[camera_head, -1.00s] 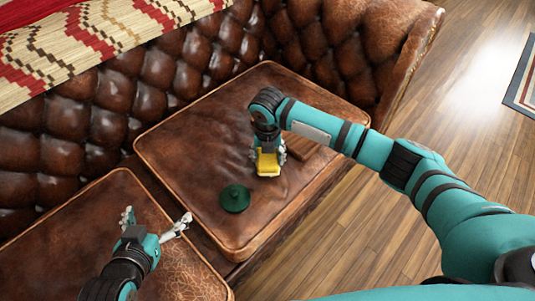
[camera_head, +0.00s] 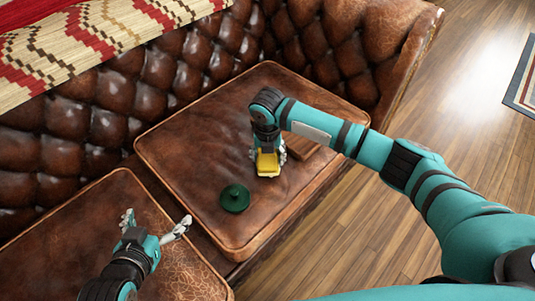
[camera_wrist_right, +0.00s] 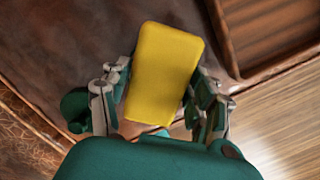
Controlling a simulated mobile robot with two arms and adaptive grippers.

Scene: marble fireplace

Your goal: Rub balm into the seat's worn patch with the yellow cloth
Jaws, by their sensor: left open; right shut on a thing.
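My right gripper (camera_head: 268,160) is shut on the yellow cloth (camera_head: 267,166), a folded pad low over the right seat cushion (camera_head: 190,150). In the right wrist view the cloth (camera_wrist_right: 163,72) sits between the two fingers (camera_wrist_right: 160,95); I cannot tell whether it touches the leather. A dark green round lidded thing (camera_head: 235,198), maybe the balm tin, lies on the same cushion, left of and nearer than the cloth. My left gripper (camera_head: 155,224) is open and empty over the left cushion (camera_head: 70,225), which shows cracked, worn leather near its front right corner (camera_head: 195,280).
Wooden floor (camera_head: 440,130) lies open to the right.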

